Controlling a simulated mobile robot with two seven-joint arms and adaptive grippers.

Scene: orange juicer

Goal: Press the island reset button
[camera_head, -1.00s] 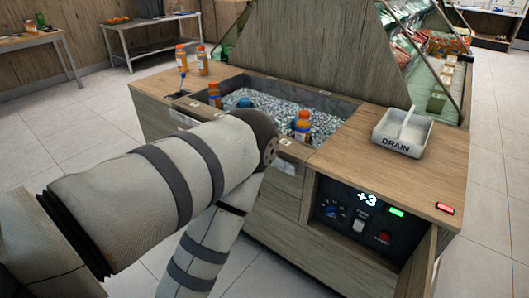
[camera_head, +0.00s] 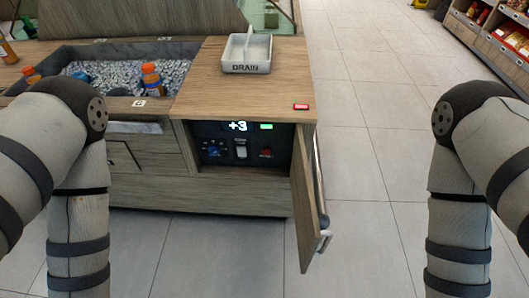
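The wooden island (camera_head: 190,105) stands ahead with a cabinet door (camera_head: 304,195) swung open at its right end. Inside is a dark control panel (camera_head: 225,132) with a lit "+3" display, a green light (camera_head: 266,127), a blue dial (camera_head: 214,151), a white switch (camera_head: 241,149) and a red button (camera_head: 265,153). The label under the red button is too small to read surely. Another small red piece (camera_head: 301,106) lies on the countertop's front right corner. Both my arms show at the sides, bent downward; both grippers are below the picture, so their fingers are hidden.
A white tray marked DRAIN (camera_head: 247,54) sits on the countertop. An ice bin (camera_head: 172,44) with bottles is at the left. The open door juts toward me with a handle (camera_head: 324,241). Floor is clear in front and to the right; shelves (camera_head: 490,40) stand far right.

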